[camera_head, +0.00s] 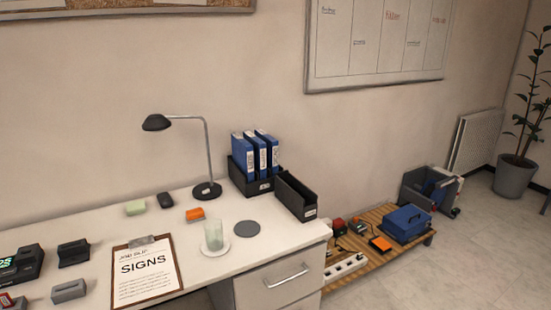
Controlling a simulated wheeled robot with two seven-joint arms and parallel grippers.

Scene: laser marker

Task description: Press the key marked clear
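No key marked clear can be made out. A dark device with a green lit display (22,263) is cut off by the left edge of the picture, on the white desk. Its keys, if any, are too small or out of view to read. Neither of my grippers shows in the head view.
The white desk (260,213) holds a clipboard headed SIGNS (147,270), a black lamp (207,190), a glass (214,235) on a saucer, blue binders (262,153) and small blocks.

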